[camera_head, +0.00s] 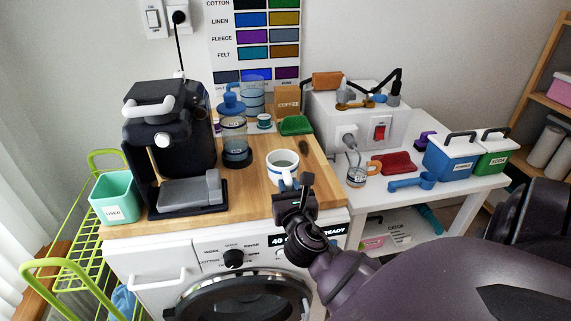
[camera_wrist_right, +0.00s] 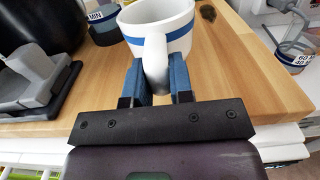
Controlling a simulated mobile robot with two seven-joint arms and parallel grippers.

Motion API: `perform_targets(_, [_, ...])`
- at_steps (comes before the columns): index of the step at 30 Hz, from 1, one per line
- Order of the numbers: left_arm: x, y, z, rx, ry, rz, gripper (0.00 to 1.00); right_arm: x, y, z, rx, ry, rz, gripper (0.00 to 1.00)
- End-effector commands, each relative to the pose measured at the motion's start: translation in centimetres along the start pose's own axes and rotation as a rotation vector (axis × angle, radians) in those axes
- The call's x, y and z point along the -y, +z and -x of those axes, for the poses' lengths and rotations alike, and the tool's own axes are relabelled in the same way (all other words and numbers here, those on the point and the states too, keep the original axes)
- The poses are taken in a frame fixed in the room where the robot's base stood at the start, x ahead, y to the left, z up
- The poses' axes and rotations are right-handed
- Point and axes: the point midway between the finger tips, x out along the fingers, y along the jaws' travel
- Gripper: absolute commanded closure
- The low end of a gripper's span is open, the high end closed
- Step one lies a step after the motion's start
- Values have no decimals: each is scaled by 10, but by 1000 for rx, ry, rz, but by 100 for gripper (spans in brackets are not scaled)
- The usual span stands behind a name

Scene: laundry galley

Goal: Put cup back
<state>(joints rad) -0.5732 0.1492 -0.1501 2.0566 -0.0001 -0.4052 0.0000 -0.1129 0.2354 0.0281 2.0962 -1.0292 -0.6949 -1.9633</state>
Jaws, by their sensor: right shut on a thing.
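A white cup (camera_head: 283,164) with a blue band stands upright at the front right of the wooden counter top (camera_head: 250,187). My right gripper (camera_head: 292,186) reaches in from the lower right and is shut on the cup's handle. In the right wrist view the cup (camera_wrist_right: 178,33) is at the top, and its handle (camera_wrist_right: 155,62) sits between the two blue fingers of the gripper (camera_wrist_right: 157,78). The cup appears to rest on the wood. A black coffee machine (camera_head: 168,135) stands at the left of the counter. My left gripper is not in view.
A teal bin (camera_head: 114,198) is at far left. A white table (camera_head: 385,205) with several items is right. Bare wood lies left of the cup.

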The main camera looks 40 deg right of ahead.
Motion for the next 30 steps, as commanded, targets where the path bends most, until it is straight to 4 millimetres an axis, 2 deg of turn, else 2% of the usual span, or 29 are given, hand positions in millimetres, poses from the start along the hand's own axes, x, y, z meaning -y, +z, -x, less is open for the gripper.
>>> perform_targets(6, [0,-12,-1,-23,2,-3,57,0,1,0,5,1,-1,100])
perform_targets(13, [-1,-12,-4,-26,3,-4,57,0,-3,0,3,1,0,100])
perform_targets(14, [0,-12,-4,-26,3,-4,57,0,-3,0,2,1,-1,74])
perform_targets(18, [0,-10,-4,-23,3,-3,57,0,-3,0,2,1,-1,53])
perform_targets(30, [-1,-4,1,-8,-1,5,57,0,0,4,1,1,-1,53])
